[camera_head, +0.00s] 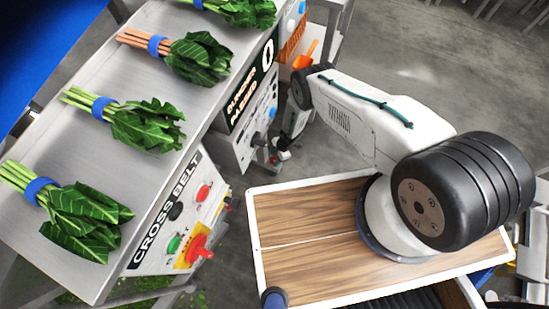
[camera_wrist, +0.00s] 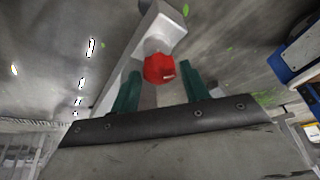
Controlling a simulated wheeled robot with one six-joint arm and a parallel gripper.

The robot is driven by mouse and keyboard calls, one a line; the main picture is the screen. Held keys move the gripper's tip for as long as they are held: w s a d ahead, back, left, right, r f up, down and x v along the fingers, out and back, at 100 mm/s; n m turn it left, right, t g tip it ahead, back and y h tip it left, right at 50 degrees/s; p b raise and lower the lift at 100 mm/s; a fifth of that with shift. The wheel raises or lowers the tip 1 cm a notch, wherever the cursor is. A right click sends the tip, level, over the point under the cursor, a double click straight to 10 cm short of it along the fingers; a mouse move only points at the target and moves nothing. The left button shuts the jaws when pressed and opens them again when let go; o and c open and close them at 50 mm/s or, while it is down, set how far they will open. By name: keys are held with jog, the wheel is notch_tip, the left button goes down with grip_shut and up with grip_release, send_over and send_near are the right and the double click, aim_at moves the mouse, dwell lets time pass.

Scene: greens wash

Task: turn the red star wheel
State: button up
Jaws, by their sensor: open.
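A small red star wheel (camera_wrist: 160,68) sits on a pale stem on a grey box (camera_wrist: 150,32) in the wrist view. My gripper (camera_wrist: 160,72) is open, with one green finger at the left and one at the right of the wheel. There are gaps at both sides. I cannot tell whether the fingertips reach past it in depth. In the head view a small red part (camera_head: 274,160) shows low beside the far machine, and my gripper (camera_head: 283,153) is there too, small and partly hidden by my arm.
A CROSS BELT panel (camera_head: 168,215) with buttons and a red handle on a yellow plate (camera_head: 198,250) stands nearer. Bundles of greens (camera_head: 140,122) lie on the steel belt (camera_head: 75,140). A wooden board (camera_head: 310,230) lies below my arm. Open floor (camera_head: 420,50) lies behind.

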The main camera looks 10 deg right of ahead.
jog(key=c, duration=0.7)
jog(key=shift+m+t, duration=0.3)
jog(key=shift+m, duration=0.5)
jog(key=o, duration=0.7)
jog(key=shift+r, duration=0.15)
jog(key=v, duration=0.7)
jog(key=shift+d+r, duration=0.2)
jog(key=shift+r, duration=0.05)
